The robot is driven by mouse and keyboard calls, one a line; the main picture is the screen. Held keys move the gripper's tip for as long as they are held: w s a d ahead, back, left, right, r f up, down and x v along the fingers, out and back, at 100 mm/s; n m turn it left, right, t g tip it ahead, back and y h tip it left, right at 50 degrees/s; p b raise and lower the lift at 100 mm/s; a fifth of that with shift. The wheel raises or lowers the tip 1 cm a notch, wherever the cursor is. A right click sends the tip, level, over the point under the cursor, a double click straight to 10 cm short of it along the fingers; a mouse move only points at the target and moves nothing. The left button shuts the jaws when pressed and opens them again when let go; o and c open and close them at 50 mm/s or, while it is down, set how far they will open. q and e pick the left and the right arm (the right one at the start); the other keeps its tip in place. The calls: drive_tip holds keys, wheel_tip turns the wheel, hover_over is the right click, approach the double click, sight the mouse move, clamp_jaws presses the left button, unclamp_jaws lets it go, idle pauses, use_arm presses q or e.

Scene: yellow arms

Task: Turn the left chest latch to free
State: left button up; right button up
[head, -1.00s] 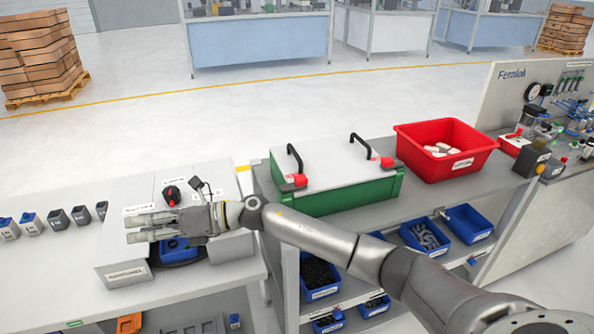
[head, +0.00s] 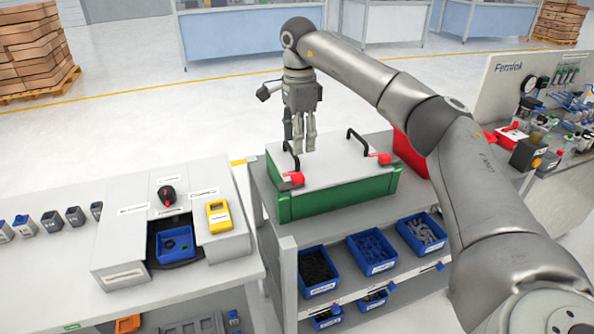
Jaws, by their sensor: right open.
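The green chest (head: 340,192) with a white lid (head: 325,163) stands on the grey workbench. Its left latch (head: 290,180) is red and sits at the lid's front left, below a black handle (head: 290,155). The right latch (head: 379,158) is also red, at the lid's right side by a second black handle (head: 357,142). My right gripper (head: 299,148) points down over the lid's back left part, fingers apart and empty. It is above and behind the left latch; contact with the left handle cannot be told. My left gripper is not in view.
A red bin (head: 411,153) behind my right arm is mostly hidden. Blue bins (head: 318,272) with parts sit on the shelf below the chest. At left, a white station (head: 170,230) holds a red-black knob (head: 167,195) and a yellow item (head: 219,216).

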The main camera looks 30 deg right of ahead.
sight(298, 175)
wheel_tip(298, 175, down, 10)
drive_tip(key=p, duration=0.2)
drive_tip(key=shift+a+f+p, duration=0.1)
drive_tip(key=shift+f+p, duration=0.1)
drive_tip(key=shift+p, duration=0.1)
drive_tip(key=shift+c, duration=0.2)
drive_tip(key=c, duration=1)
